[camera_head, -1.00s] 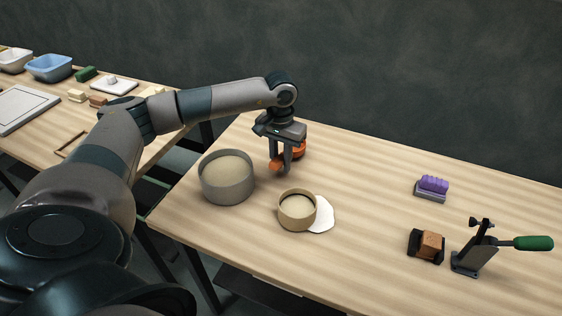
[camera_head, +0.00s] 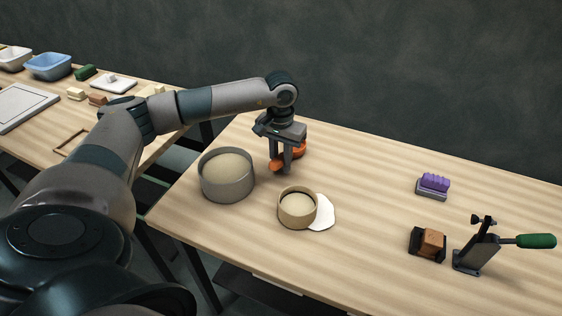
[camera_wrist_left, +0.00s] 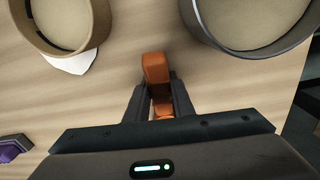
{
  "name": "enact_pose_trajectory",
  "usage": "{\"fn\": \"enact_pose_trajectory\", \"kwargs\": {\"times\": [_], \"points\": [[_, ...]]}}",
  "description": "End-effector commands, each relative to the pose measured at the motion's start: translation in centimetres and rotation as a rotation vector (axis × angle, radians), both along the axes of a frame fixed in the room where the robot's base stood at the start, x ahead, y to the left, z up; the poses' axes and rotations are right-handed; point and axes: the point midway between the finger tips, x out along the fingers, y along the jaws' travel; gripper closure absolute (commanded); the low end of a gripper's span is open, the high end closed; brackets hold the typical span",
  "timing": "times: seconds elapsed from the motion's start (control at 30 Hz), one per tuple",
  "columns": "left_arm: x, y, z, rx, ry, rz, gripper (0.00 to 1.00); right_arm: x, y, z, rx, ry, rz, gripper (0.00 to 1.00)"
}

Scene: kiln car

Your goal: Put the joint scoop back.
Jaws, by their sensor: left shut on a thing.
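The joint scoop (camera_head: 277,166) is orange, and part of it shows beyond my left gripper in the head view. My left gripper (camera_head: 285,167) points down over the table behind the two round tubs and is shut on the scoop. In the left wrist view the scoop (camera_wrist_left: 156,70) sticks out between the fingers (camera_wrist_left: 158,95), and part of it is hidden by them. I cannot tell whether the scoop touches the table. My right gripper is not in view.
A grey tub (camera_head: 227,190) of pale powder and a smaller tan tub (camera_head: 297,222) stand in front of the gripper. A white patch (camera_head: 323,214) lies beside the tan tub. A purple block (camera_head: 434,184), a brown block (camera_head: 431,243) and a green-handled clamp (camera_head: 480,252) stand at the right.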

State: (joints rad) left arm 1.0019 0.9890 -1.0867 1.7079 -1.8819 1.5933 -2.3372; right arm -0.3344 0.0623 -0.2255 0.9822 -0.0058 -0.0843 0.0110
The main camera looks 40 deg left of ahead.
Motion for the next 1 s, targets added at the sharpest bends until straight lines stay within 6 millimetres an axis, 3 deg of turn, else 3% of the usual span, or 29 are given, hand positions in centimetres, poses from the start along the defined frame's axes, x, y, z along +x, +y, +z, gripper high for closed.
{"fn": "enact_pose_trajectory", "kwargs": {"times": [0.4,0.43,0.5,0.53,1.0], "points": [[0.01,-0.01,-0.21,0.0,0.0,0.0,1.0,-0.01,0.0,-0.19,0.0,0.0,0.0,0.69],[0.01,-0.01,-0.21,0.0,0.0,0.0,0.76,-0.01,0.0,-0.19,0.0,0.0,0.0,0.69],[0.02,-0.01,-0.21,0.0,0.0,0.0,0.59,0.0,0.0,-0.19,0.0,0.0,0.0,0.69],[0.02,-0.01,-0.21,0.0,0.0,0.0,0.57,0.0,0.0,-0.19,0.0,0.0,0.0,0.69],[-0.01,0.0,-0.23,0.0,0.0,0.0,0.57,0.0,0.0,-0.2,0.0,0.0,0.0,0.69]]}}
